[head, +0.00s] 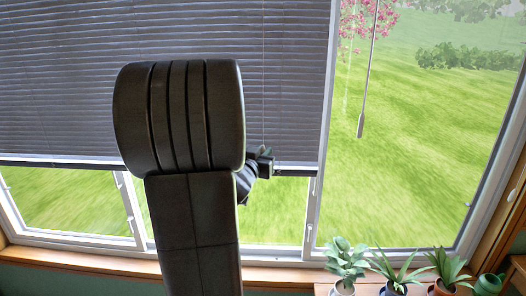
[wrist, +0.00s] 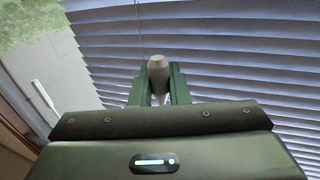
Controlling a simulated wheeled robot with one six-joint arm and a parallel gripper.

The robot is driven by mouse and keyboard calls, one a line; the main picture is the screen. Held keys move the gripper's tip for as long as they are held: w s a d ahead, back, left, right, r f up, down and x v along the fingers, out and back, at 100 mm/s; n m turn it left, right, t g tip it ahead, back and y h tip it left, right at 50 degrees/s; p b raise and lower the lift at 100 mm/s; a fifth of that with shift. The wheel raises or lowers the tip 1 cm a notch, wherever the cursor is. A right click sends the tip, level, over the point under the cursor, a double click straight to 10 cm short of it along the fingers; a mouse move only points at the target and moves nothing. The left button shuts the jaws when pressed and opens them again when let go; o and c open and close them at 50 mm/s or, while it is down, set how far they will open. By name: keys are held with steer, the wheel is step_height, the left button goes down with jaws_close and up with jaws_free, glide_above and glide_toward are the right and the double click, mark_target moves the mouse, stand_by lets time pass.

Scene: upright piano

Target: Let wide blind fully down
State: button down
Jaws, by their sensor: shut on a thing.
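The wide blind (head: 60,90) is dark grey with slats and covers the upper part of the left window. Its bottom rail (head: 298,171) hangs above the sill, with bare glass below. In the wrist view its slats (wrist: 230,60) fill the right and the background. A thin cord runs down in front of it to a pale cord pull (wrist: 158,63). My gripper (wrist: 157,80) is shut on this pull, with one green finger on each side. In the head view my gripper (head: 263,158) is by the rail's right part, partly hidden by my arm.
A control wand (head: 362,110) hangs in front of the right window. Several potted plants (head: 347,263) and a green watering can (head: 490,284) stand below it at the lower right. A wooden sill (head: 60,259) runs under the windows.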

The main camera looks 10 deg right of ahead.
steer(key=shift+w+a+f+p, duration=0.15)
steer(key=shift+w+a+p, duration=0.1)
steer(key=shift+a, duration=0.55)
steer(key=shift+w+a+f+p, duration=0.1)
steer(key=shift+w+a+p, duration=0.15)
steer(key=shift+a, duration=0.6)
steer(key=shift+w+a+f+p, duration=0.15)
steer(key=shift+w+a+p, duration=0.1)
steer(key=shift+a, duration=0.55)
step_height(320, 180, up, 9)
steer(key=p, duration=0.7)
steer(key=shift+r, duration=0.1)
step_height(320, 180, up, 9)
step_height(320, 180, up, 9)
steer(key=shift+f, duration=0.1)
